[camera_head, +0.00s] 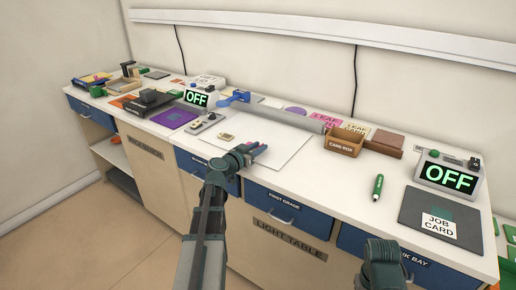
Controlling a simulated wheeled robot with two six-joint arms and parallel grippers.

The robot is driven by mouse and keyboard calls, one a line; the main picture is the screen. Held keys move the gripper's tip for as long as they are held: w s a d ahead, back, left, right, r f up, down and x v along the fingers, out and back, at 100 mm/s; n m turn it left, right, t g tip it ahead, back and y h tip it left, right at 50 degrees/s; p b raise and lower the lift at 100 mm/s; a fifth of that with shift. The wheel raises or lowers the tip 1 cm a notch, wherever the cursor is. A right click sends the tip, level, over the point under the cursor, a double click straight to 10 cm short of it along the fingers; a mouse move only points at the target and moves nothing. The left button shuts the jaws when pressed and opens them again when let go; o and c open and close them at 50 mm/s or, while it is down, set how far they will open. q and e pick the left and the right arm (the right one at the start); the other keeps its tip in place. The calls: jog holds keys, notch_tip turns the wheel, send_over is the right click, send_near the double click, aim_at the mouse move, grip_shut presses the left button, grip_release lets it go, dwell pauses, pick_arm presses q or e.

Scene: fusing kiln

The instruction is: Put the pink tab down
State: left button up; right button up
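My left gripper (258,149) reaches over the near edge of a white sheet on the bench, in the middle of the view. A very small pinkish-purple patch shows at its fingers. It is too small to tell whether this is the pink tab, or whether the fingers are shut on it. No other pink tab can be made out. A pink card with lettering (325,119) lies at the back of the bench, right of the sheet. My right arm enters at the bottom right; its gripper is not in view.
The white sheet (283,138) holds a small tan piece (227,136). A card box (344,143), a green pen (378,186), an OFF display (447,178) and a dark job card mat (414,208) stand to the right. A purple mat (175,118) lies left. Bench front right of the sheet is clear.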

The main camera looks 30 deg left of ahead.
pick_arm(q)
jog(key=shift+r, duration=0.15)
jog(key=shift+s+r, duration=0.1)
jog(key=shift+s, duration=0.2)
jog(key=s+a+r+p, duration=0.1)
jog(key=s+p, duration=0.1)
jog(key=s, duration=0.9)
jog(key=shift+s+r, duration=0.15)
jog(key=shift+r, duration=0.15)
